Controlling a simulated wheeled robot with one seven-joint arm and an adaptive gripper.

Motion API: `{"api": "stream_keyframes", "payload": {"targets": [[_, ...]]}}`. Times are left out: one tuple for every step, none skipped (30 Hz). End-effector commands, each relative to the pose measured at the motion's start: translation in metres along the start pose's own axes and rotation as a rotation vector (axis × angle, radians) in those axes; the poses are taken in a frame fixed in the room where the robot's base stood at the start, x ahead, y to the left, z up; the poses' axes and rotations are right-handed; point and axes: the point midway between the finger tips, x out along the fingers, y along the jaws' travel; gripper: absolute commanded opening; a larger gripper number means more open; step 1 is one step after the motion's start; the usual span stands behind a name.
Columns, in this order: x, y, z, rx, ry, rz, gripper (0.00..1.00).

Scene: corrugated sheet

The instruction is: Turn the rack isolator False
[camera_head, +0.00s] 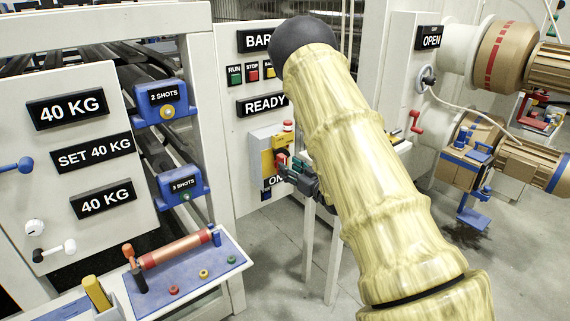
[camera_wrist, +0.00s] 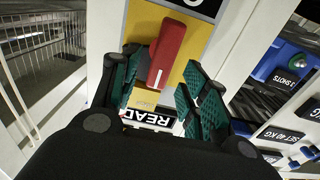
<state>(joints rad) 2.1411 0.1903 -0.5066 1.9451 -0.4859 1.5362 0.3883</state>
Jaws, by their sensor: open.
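The rack isolator is a red handle (camera_wrist: 168,50) on a yellow plate (camera_wrist: 143,22). In the head view its yellow and grey housing (camera_head: 262,146) is on the white panel, below the READY sign. A sign under it reads ON, partly covered by my gripper. My gripper (camera_head: 296,172) is at the front of the isolator. In the wrist view its green-padded fingers stand open, one on each side of the red handle. I cannot tell whether either pad touches it. Part of the handle is hidden by the gripper in the head view.
RUN and STOP buttons (camera_head: 243,73) are above on the same panel. A red-topped button (camera_head: 288,126) is close above the isolator. A bench with a red roller (camera_head: 175,249) stands at front left. Brown rolls (camera_head: 505,55) are at right. Grey floor (camera_head: 275,250) is clear below.

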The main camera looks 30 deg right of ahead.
Motion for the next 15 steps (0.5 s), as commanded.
{"api": "stream_keyframes", "payload": {"targets": [[0.008,-0.001,-0.001,-0.001,0.000,-0.001,0.45],[0.012,-0.001,-0.001,-0.001,0.000,-0.002,0.45],[0.017,-0.001,-0.001,-0.002,0.000,-0.002,0.45],[0.020,-0.001,0.000,-0.002,-0.001,-0.002,0.45],[0.023,-0.001,0.000,-0.002,-0.002,-0.002,0.45],[0.026,-0.001,0.000,-0.002,-0.001,-0.001,0.45],[0.029,-0.001,0.000,-0.001,-0.001,-0.001,0.45],[0.031,-0.001,0.000,-0.001,0.000,-0.001,0.45],[0.033,-0.001,0.000,0.000,0.000,-0.001,0.45],[0.034,-0.001,0.000,0.000,0.000,-0.001,0.45],[0.035,-0.001,0.000,0.000,0.000,0.000,0.45],[0.035,-0.001,0.000,0.000,0.000,0.000,0.45],[0.036,-0.001,0.000,0.000,-0.001,0.000,0.45],[0.036,-0.001,0.000,0.000,-0.001,0.000,0.45],[0.036,-0.001,0.000,0.000,-0.001,0.000,0.45]]}}
